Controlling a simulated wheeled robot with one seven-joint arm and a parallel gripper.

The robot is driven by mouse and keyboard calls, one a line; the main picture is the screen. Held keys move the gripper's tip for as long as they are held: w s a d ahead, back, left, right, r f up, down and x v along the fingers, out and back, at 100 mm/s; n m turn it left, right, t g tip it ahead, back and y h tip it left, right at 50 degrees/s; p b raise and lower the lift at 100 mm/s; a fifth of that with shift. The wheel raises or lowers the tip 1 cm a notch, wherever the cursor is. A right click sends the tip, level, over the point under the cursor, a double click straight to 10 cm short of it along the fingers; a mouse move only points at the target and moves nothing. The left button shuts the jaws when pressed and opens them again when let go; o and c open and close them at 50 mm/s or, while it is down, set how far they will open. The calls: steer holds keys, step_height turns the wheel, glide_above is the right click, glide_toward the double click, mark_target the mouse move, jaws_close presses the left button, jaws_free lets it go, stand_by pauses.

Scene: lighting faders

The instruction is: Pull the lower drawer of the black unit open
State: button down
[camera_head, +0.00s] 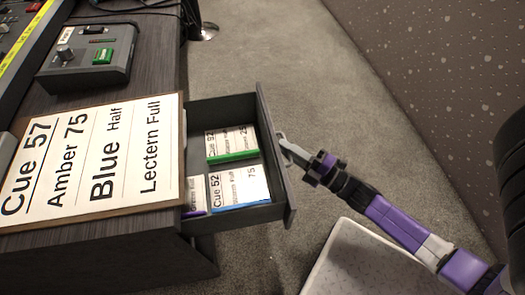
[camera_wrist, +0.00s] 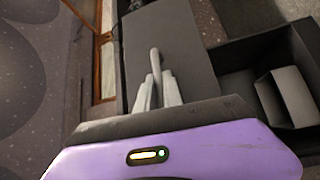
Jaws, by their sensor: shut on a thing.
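A dark drawer (camera_head: 273,150) stands out to the right from the black unit (camera_head: 200,250), open, with cue cards inside it. I cannot tell for sure whether it is the lower one. Its pale handle (camera_head: 281,136) is on the front face. My gripper (camera_head: 287,146) is at that face with its fingers closed on the handle. In the wrist view the handle (camera_wrist: 154,60) rises between the two fingers (camera_wrist: 157,90), against the drawer front (camera_wrist: 180,45). The fingers hide its lower part.
Cards with a green edge (camera_head: 232,143) and a blue edge (camera_head: 238,187) lie in the drawer. A large cue board (camera_head: 90,155) and a control box (camera_head: 90,58) are on the desk top. A pale speckled panel (camera_head: 365,265) is below my arm. Carpet (camera_head: 270,40) beyond is clear.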

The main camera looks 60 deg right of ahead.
steer(key=shift+s+d+f, duration=0.1)
steer(key=shift+s+d, duration=1.5)
steer(key=shift+s, duration=0.05)
steer(key=c, duration=1.8)
jaws_free()
steer(key=shift+o, duration=0.2)
steer(key=s, duration=0.7)
steer(key=shift+s+f+p, duration=0.35)
steer(key=shift+f+p, duration=0.1)
